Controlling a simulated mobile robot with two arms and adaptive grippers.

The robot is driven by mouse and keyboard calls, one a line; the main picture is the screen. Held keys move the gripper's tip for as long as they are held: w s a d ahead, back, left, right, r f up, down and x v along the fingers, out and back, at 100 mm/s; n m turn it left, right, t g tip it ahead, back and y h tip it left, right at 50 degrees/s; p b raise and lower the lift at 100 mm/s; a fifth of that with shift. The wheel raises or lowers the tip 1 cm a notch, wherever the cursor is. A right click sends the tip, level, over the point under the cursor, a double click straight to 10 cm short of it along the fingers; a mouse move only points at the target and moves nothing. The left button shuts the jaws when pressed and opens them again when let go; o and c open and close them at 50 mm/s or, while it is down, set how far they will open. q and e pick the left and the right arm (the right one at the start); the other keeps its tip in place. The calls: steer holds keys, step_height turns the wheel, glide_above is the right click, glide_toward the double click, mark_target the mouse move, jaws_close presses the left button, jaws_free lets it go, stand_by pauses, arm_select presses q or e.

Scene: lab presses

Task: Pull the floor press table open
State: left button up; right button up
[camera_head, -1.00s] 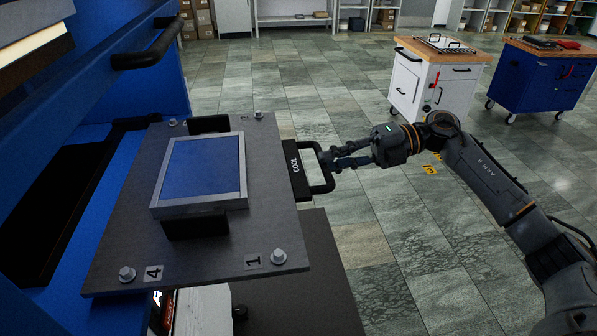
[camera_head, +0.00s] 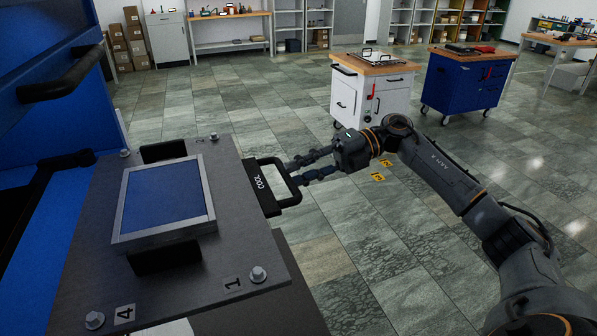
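The press table (camera_head: 215,262) is a dark grey plate with corner bolts, labels 1 and 4, and a framed blue block (camera_head: 165,194) on top. It sticks out from the blue press at left. My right gripper (camera_head: 293,176) reaches the handle's outer bar from the right. Its fingers look closed on that bar, though the tips are partly hidden. My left gripper is not in view.
The blue press (camera_head: 40,45) with a black bar handle (camera_head: 65,80) fills the left side. A white cabinet (camera_head: 372,90) and a blue cabinet (camera_head: 466,83) on wheels stand behind my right arm. Tiled floor (camera_head: 230,110) is open to the right of the table.

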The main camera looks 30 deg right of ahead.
steer(key=v, duration=1.2)
steer(key=shift+d, duration=0.1)
